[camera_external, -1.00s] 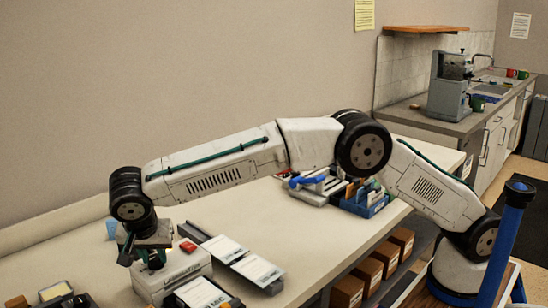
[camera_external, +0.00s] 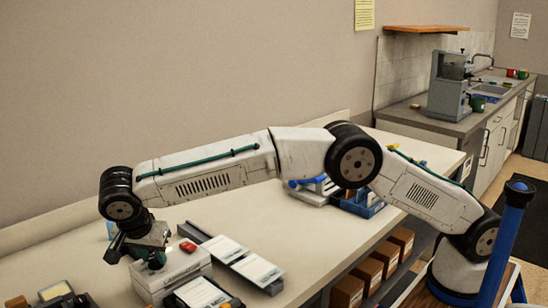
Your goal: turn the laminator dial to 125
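The white laminator (camera_external: 172,284) sits on the long worktop at the lower left. Its dial cannot be made out; my gripper and wrist cover the top left of the laminator. My gripper (camera_external: 134,257) points down right at the laminator's top left end. Its dark fingers are small and partly overlap in this view, so I cannot tell whether they are open or shut, or whether they touch the dial. A red part (camera_external: 188,246) shows at the laminator's back right.
Grey trays with white cards (camera_external: 256,268) stand right of the laminator. Another white card (camera_external: 203,293) lies in front. A dark box (camera_external: 62,295) is at the lower left. The middle of the worktop (camera_external: 265,220) is clear.

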